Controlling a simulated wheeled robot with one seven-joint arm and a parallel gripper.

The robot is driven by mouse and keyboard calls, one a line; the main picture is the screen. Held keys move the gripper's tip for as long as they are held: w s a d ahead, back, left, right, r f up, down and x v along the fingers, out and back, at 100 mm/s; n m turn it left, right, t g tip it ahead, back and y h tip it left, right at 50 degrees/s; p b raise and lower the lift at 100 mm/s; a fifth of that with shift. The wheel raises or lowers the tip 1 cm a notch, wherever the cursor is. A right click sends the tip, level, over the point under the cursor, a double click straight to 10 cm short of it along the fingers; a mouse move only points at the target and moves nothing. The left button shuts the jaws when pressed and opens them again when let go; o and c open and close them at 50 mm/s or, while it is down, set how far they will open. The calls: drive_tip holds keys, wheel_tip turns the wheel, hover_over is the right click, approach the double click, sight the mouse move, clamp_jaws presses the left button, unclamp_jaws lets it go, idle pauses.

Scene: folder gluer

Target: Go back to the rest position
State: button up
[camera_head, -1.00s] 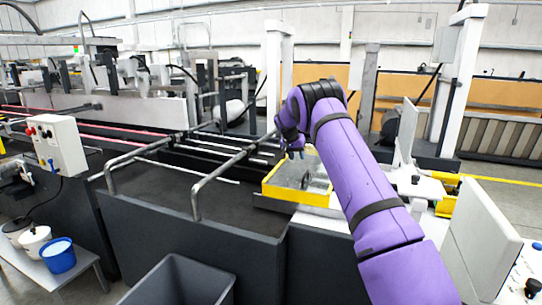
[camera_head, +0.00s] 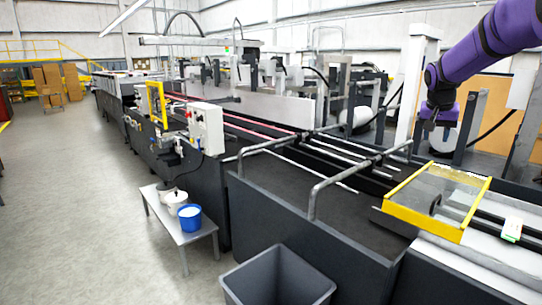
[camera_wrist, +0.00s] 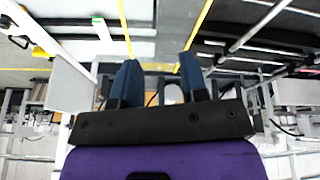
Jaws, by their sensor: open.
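My purple arm reaches in from the upper right of the head view, raised above the machine. My gripper (camera_head: 437,112) hangs at its end, above and behind the yellow-framed clear cover (camera_head: 411,217). The fingers are small and dark there. In the wrist view my gripper (camera_wrist: 158,70) shows two blue fingers spread apart with nothing between them. The yellow edges of the cover (camera_wrist: 126,28) show beyond the fingers. The cover lies flat on the machine, apart from the gripper.
A grey bin (camera_head: 278,280) stands at the front. A low bench (camera_head: 183,232) holds a blue bucket (camera_head: 190,218) and white pots. A control box (camera_head: 207,128) and metal rails (camera_head: 330,187) stand along the machine. The floor at left is clear.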

drive_tip(key=s+a+r+n+y, duration=0.15)
drive_tip(key=s+a, duration=0.25)
drive_tip(key=s, duration=0.4)
drive_tip(key=s+a+r+n+t, duration=0.1)
drive_tip(key=s+a+r, duration=0.25)
drive_tip(key=s, duration=0.35)
drive_tip(key=s+a+r+n, duration=0.15)
drive_tip(key=s+a, duration=0.25)
drive_tip(key=s, duration=0.4)
drive_tip(key=s+a+f+n, duration=0.1)
drive_tip(key=s+a+f, duration=0.1)
drive_tip(key=s, duration=0.8)
drive_tip(key=s+a+f+n+t+y, duration=0.1)
drive_tip(key=s+a+f, duration=0.2)
drive_tip(key=s, duration=0.7)
drive_tip(key=shift+s+a+f+n, duration=0.15)
drive_tip(key=shift+a+f+n, duration=0.25)
drive_tip(key=shift+a, duration=0.4)
drive_tip(key=shift+d+y, duration=0.1)
drive_tip(key=shift+y, duration=0.15)
